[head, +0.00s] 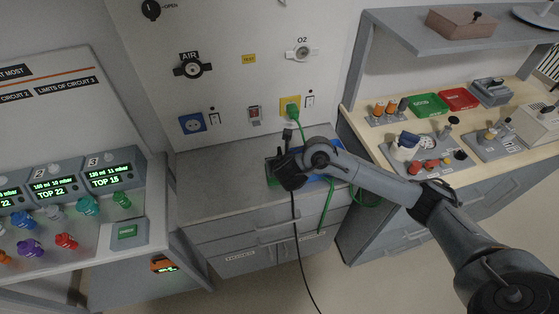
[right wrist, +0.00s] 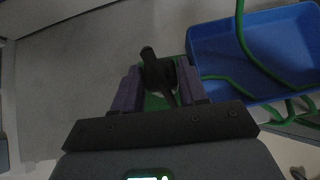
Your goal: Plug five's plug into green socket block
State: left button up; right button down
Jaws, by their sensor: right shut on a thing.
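My right gripper (right wrist: 160,76) is shut on a black plug (right wrist: 154,70), which sits between its two purple fingers in the right wrist view. In the head view the right gripper (head: 284,158) is low over the grey counter. A black cable (head: 297,235) hangs from it, over the counter's front edge to the floor. The green socket block (right wrist: 154,101) shows under and behind the plug, mostly hidden; a sliver of it (head: 270,170) shows beside the gripper in the head view. I cannot tell whether the plug is in the block. My left gripper is not in view.
A blue tray (right wrist: 257,50) stands right of the block, with a green cable (right wrist: 241,30) in it. A green plug (head: 293,111) is in the yellow wall socket; its cable runs down behind my arm. A blue wall socket (head: 192,123) is empty. The counter's left part is clear.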

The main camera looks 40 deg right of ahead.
jog(key=shift+f, duration=0.25)
jog(key=c, duration=1.1)
grip_release()
jog(key=o, duration=0.6)
jog(key=shift+r, duration=0.1)
jog(key=shift+r, duration=0.1)
